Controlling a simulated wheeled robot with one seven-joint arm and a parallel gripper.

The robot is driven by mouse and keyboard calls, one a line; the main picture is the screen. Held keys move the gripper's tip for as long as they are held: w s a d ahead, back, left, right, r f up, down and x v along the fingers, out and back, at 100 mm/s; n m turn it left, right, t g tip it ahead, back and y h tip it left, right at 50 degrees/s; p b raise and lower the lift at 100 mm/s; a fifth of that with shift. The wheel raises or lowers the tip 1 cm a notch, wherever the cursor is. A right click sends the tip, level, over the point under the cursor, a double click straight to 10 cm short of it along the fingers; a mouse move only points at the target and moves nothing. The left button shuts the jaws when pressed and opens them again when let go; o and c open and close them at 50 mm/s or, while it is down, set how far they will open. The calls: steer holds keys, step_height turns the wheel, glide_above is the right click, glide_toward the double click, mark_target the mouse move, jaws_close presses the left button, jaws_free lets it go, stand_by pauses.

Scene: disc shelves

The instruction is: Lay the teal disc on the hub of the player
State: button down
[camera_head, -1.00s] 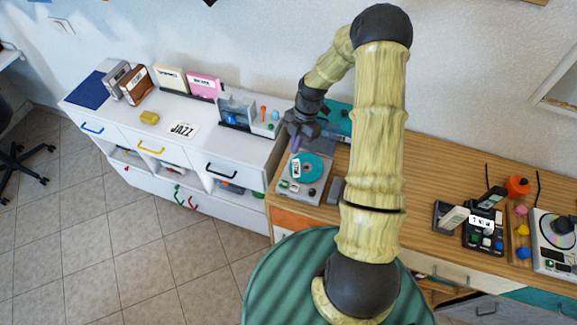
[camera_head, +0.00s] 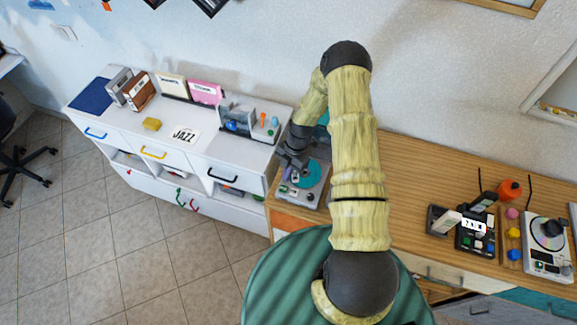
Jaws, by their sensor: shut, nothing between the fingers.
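A teal disc (camera_head: 308,173) lies on the grey player (camera_head: 311,194) at the left end of the wooden counter. A small white label shows on the disc's left part. My gripper (camera_head: 288,168) is shut and empty, at the disc's left edge in the picture. Whether it touches the disc or the player cannot be told. The hub is hidden, so I cannot tell exactly how the disc sits on it. My arm covers the area just right of the player.
Another player with a shiny disc (camera_head: 549,231) and a dark device (camera_head: 477,232) stand on the right. The middle of the wooden counter (camera_head: 415,185) is clear.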

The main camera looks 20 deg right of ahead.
steer(key=shift+s, duration=0.1)
steer(key=shift+d, duration=0.15)
steer(key=shift+w+d+f+b, duration=0.1)
steer(key=shift+w+f+b, duration=0.1)
steer(key=shift+b, duration=0.2)
steer(key=shift+w+d+r+b, duration=0.1)
steer(key=shift+w+d+b, duration=0.2)
steer(key=shift+d+b, duration=0.4)
steer(key=shift+r, duration=0.1)
steer(key=shift+r, duration=0.1)
steer(key=p+v, duration=0.4)
steer(key=v, duration=0.5)
steer(key=shift+d+r, duration=0.15)
steer(key=shift+r, duration=0.25)
